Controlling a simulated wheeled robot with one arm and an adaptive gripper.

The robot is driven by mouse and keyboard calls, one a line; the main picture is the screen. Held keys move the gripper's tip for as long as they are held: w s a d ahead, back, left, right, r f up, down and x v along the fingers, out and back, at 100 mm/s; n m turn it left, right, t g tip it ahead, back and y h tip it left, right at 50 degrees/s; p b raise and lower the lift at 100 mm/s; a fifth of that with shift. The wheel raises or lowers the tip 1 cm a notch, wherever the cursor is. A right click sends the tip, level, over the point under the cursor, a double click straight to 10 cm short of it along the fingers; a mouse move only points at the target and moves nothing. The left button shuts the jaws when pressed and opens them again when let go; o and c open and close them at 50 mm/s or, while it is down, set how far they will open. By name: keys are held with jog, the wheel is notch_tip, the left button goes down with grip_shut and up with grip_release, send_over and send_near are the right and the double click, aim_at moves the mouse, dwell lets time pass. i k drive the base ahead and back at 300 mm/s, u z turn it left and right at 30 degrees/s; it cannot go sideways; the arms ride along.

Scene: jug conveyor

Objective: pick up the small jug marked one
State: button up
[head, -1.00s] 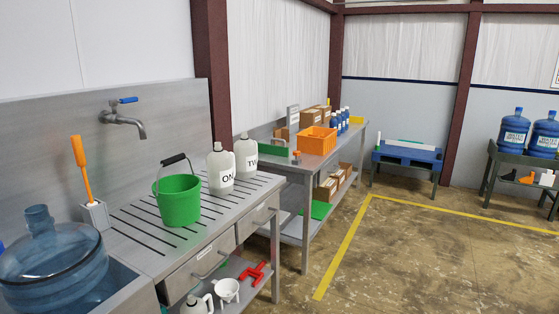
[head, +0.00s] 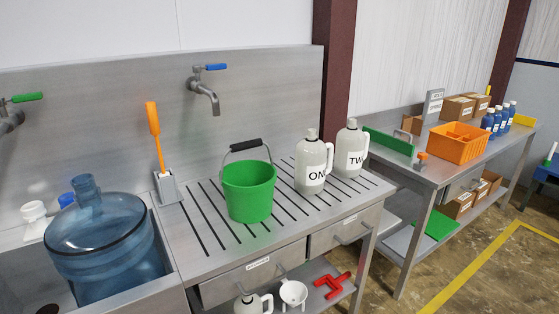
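The small jug marked one (head: 311,170) is white with a handle on its right side and black letters reading "ON", the rest cut off by its curve. It stands upright on the slotted steel drainboard (head: 225,243), right of the green bucket. A matching jug marked "TW" (head: 350,152) stands just behind it to the right. My gripper is not in the head view.
The green bucket (head: 249,190) with a raised black handle stands left of the jugs. A big blue water bottle (head: 105,240) is in the sink. A tap (head: 206,92) juts from the backsplash. Another bench (head: 440,172) holds an orange crate (head: 459,144).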

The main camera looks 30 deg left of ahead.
aim_at(310, 170)
jog(key=u, duration=0.85)
jog(key=i, duration=0.85)
jog(key=u, duration=0.8)
